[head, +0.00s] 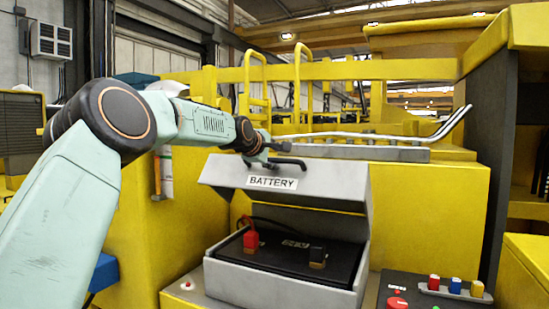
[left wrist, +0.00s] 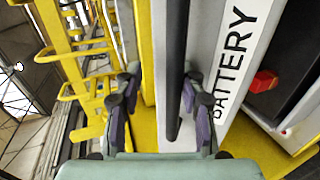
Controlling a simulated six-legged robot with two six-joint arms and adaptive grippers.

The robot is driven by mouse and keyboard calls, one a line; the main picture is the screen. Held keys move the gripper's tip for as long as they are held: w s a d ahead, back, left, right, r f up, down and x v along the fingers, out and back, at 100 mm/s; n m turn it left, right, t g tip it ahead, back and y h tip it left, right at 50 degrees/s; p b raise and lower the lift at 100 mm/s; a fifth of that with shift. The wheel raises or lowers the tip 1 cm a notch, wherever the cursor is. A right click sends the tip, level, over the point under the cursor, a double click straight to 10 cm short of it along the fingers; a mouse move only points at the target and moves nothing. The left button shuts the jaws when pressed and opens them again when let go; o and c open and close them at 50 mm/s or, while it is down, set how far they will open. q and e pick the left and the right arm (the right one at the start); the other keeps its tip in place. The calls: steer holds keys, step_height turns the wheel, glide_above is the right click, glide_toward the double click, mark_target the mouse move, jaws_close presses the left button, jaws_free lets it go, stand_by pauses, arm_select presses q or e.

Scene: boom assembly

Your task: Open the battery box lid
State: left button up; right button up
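The battery box (head: 280,293) is grey, and its grey lid (head: 325,183) with the BATTERY label (head: 272,182) stands raised and tilted above it. Inside are a black battery (head: 290,257), a red terminal (head: 251,240) and a dark terminal (head: 317,255). My left gripper (head: 266,155) is at the lid's upper front edge, by the black handle (head: 292,163). In the left wrist view my left gripper (left wrist: 158,88) has its fingers apart, with the black handle bar (left wrist: 175,60) between them, nearer the right finger. The lid label also shows there (left wrist: 234,50). My right gripper is out of view.
A control panel with a red button (head: 397,303) and several coloured switches (head: 454,286) is at the lower right. Behind the lid are a yellow machine body (head: 430,205), metal pipes (head: 380,137) and yellow rails (head: 300,90). A dark pillar (head: 495,150) stands at right.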

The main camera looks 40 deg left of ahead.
arm_select(q)
steer(key=shift+s+r+b, duration=0.25)
steer(key=shift+r+b, duration=0.25)
steer(key=shift+b, duration=0.25)
steer(key=shift+s+r, duration=0.15)
steer(key=shift+r, duration=0.05)
steer(key=s+d+r+b, duration=0.1)
steer(key=s+r+b, duration=0.2)
steer(key=s+r, duration=0.2)
steer(key=shift+d+r, duration=0.15)
steer(key=shift+d, duration=0.1)
steer(key=shift+w, duration=0.1)
stand_by(0.4)
stand_by(0.4)
